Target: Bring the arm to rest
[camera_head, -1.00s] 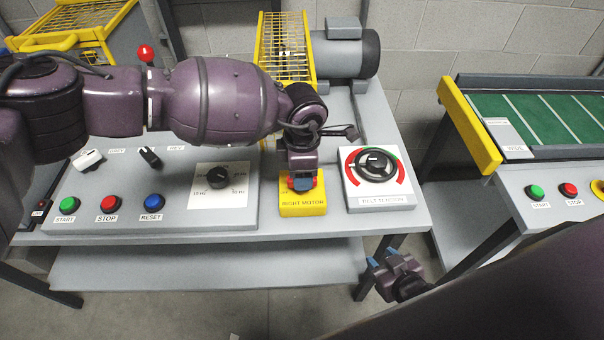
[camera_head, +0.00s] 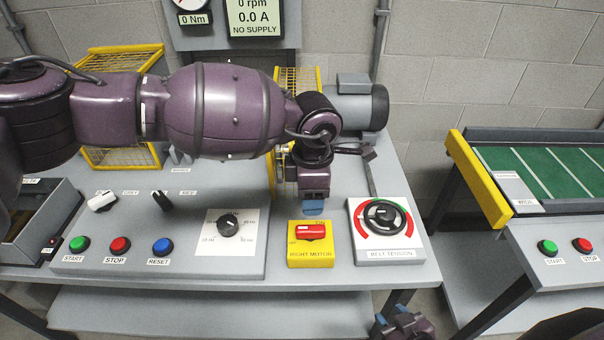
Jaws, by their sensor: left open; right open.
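My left arm reaches in from the left across the bench. My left gripper (camera_head: 313,207) points down with blue fingertips, open and empty, just above and behind the yellow RIGHT MOTOR switch box (camera_head: 310,263). A gap shows between the fingertips and the box's red handle (camera_head: 310,232), which lies roughly level across the box. My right gripper (camera_head: 402,322) is at the bottom edge, in front of and below the bench front, open, with blue tips and partly cut off by the frame.
The bench (camera_head: 340,275) carries a frequency dial panel (camera_head: 228,240), START, STOP and RESET buttons, and a BELT TENSION dial (camera_head: 384,214). A display (camera_head: 254,18) reads 0 rpm, 0.0 A, NO SUPPLY. A grey motor (camera_head: 358,105) stands behind. A green belt conveyor (camera_head: 535,172) stands to the right.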

